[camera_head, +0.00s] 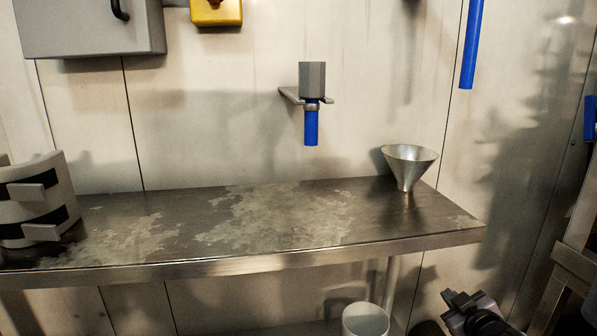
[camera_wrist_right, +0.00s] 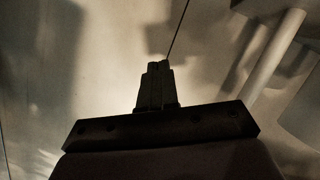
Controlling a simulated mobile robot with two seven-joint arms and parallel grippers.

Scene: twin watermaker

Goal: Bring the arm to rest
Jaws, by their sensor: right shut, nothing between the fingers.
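My right gripper (camera_head: 462,302) shows at the lower right of the head view, below and in front of the right end of the metal table. It is shut and empty, apart from everything around it. In the right wrist view its two fingers (camera_wrist_right: 157,85) are together and point at a pale wall. My left gripper is not in the head view.
The metal table (camera_head: 330,215) has a mostly bare top. A metal funnel (camera_head: 409,165) stands at its right end. A grey and black object (camera_head: 40,195) is at the left end. A white container (camera_head: 365,320) is below the table. Blue pipes (camera_head: 471,45) hang at the right.

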